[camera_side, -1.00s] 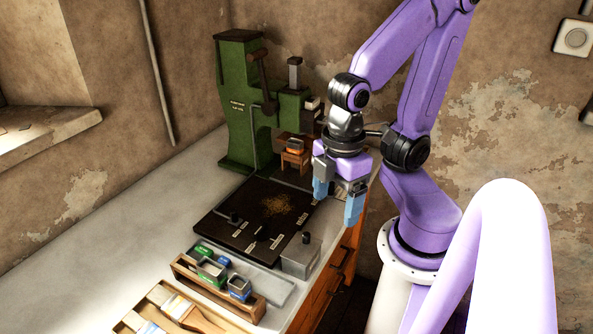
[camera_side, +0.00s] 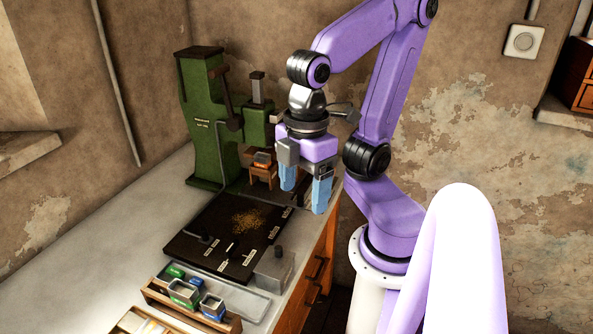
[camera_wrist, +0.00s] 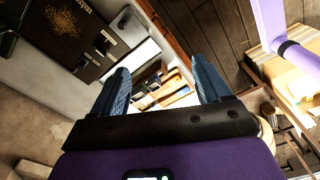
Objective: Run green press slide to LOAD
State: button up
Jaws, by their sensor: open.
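The green press (camera_side: 203,120) stands at the back of the bench in the side view, with a dark lever (camera_side: 228,105) and an upright dark ram (camera_side: 256,88) on it. A small orange-brown block stand (camera_side: 263,170) sits under its head. A dark board (camera_side: 215,222) with pale labels lies in front of the press, with a small dark knob (camera_side: 205,238) on it. My gripper (camera_side: 304,198) hangs open and empty above the bench's right edge, right of the stand and apart from the press. Its open fingers also show in the wrist view (camera_wrist: 162,82).
A grey block with a dark knob (camera_side: 273,268) stands at the board's front right corner. A wooden tray (camera_side: 160,297) with green and blue pieces is at the front. The bench left of the board is clear. Orange drawers (camera_side: 318,265) line its right side.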

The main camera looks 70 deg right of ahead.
jog(key=w+d+m, duration=0.3)
jog(key=w+d, duration=0.2)
jog(key=w, duration=0.3)
jog(key=w+d+m, duration=0.3)
jog(key=w+d, duration=0.3)
jog(key=w, duration=0.2)
jog(key=m, duration=0.7)
send_over(300, 193)
notch_tip(300, 193, down, 16)
jog(key=shift+s+r, duration=0.1)
jog(key=shift+f, duration=5.25)
